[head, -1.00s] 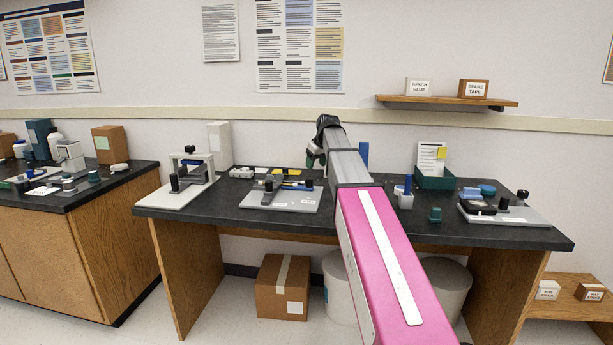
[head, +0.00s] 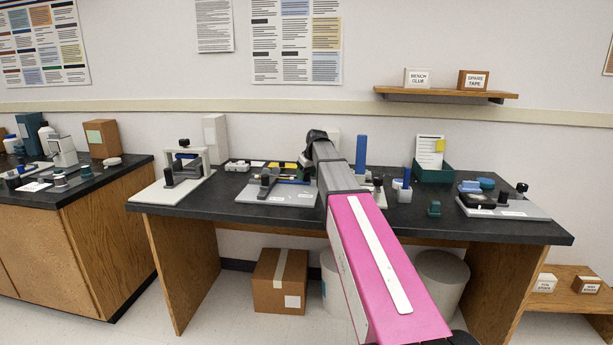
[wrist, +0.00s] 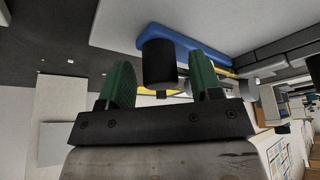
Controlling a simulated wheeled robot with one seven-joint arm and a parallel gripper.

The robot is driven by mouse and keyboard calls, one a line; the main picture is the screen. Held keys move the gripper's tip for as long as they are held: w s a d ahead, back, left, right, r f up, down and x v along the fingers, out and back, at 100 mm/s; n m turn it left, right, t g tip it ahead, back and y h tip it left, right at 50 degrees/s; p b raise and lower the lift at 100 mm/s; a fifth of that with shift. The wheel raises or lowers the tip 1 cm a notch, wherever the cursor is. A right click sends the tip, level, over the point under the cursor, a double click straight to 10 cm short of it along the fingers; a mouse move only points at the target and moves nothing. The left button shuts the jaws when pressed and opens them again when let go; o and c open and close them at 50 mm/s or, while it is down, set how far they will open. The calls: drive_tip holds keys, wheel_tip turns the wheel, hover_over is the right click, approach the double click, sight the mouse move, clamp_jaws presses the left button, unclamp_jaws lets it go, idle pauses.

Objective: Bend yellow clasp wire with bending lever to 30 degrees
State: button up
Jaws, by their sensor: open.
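The bending fixture is a light grey plate (head: 250,196) on the dark bench, with dark blocks on it. A thin yellow strip (head: 289,181), which looks like the clasp wire, shows small on it; its bend angle is too small to tell. In the wrist view a blue bar (wrist: 205,53), which looks like the bending lever, carries a black cylindrical knob (wrist: 159,62). My gripper (wrist: 160,78) is open, with one green finger on each side of the knob and visible gaps. In the head view my gripper (head: 304,165) is at the plate's far right, partly hidden by my arm.
A press-like stand (head: 187,165) is left of the plate. A blue upright block (head: 361,155), a green tray (head: 434,173) and another grey fixture plate (head: 520,208) stand to the right. The bench front edge is mostly clear.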

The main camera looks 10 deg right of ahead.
drive_tip(key=shift+f, duration=0.3)
clamp_jaws()
drive_tip(key=shift+s+a+m+t+h, duration=0.15)
drive_tip(key=shift+s+a+m+h, duration=0.2)
drive_tip(key=shift+s+m, duration=0.45)
drive_tip(key=shift+s+a+m+t+h, duration=0.15)
drive_tip(key=shift+s+a+m+h, duration=0.15)
drive_tip(key=shift+s+m, duration=0.5)
drive_tip(key=shift+s+a+m+h, duration=0.55)
drive_tip(key=shift+s+a+m, duration=0.5)
drive_tip(key=shift+m, duration=0.45)
drive_tip(key=shift+d, duration=0.1)
unclamp_jaws()
